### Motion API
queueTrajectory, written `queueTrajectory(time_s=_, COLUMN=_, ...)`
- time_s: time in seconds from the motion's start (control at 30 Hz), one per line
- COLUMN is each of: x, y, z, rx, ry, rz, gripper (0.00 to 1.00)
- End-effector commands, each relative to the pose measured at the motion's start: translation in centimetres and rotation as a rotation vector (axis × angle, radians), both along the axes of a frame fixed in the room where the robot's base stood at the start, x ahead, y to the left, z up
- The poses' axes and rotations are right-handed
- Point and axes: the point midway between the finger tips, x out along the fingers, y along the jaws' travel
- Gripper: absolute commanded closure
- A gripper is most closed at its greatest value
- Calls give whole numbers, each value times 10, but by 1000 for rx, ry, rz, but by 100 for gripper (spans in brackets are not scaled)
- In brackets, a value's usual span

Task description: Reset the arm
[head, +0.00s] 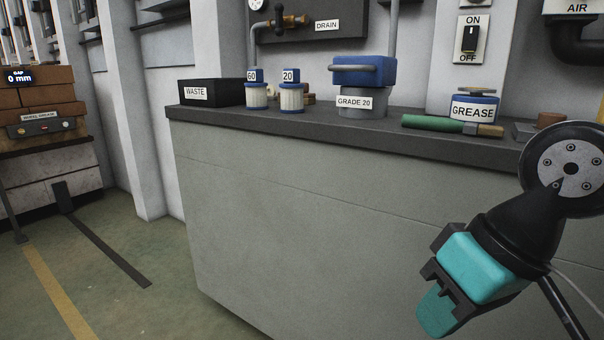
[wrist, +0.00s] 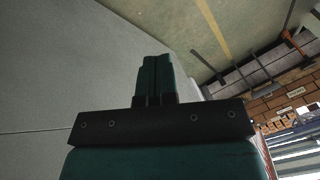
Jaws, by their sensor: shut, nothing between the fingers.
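My arm shows at the right of the head view, with the teal gripper (head: 437,312) hanging low in front of the grey cabinet (head: 300,220). The gripper points down and to the left, below the counter's edge. In the wrist view my gripper (wrist: 155,62) shows its two dark green fingers pressed together. Nothing is between them. The fingers look clear of the cabinet front, though the exact gap cannot be told.
Open floor (head: 110,250) lies left of the cabinet.

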Motion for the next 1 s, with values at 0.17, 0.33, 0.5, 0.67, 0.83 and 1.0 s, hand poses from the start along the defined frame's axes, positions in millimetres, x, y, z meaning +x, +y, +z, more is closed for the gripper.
queueTrajectory(time_s=0.17, x=-48, y=-9, z=19, rx=-36, ry=67, rz=203, gripper=100)
queueTrajectory(time_s=0.33, x=-47, y=-9, z=68, rx=-35, ry=66, rz=200, gripper=100)
queueTrajectory(time_s=0.5, x=-46, y=-8, z=131, rx=-35, ry=65, rz=197, gripper=100)
queueTrajectory(time_s=0.67, x=-46, y=-8, z=194, rx=-35, ry=64, rz=197, gripper=100)
queueTrajectory(time_s=0.83, x=-46, y=-8, z=260, rx=-35, ry=64, rz=196, gripper=100)
queueTrajectory(time_s=1.0, x=-46, y=-8, z=320, rx=-35, ry=64, rz=196, gripper=100)
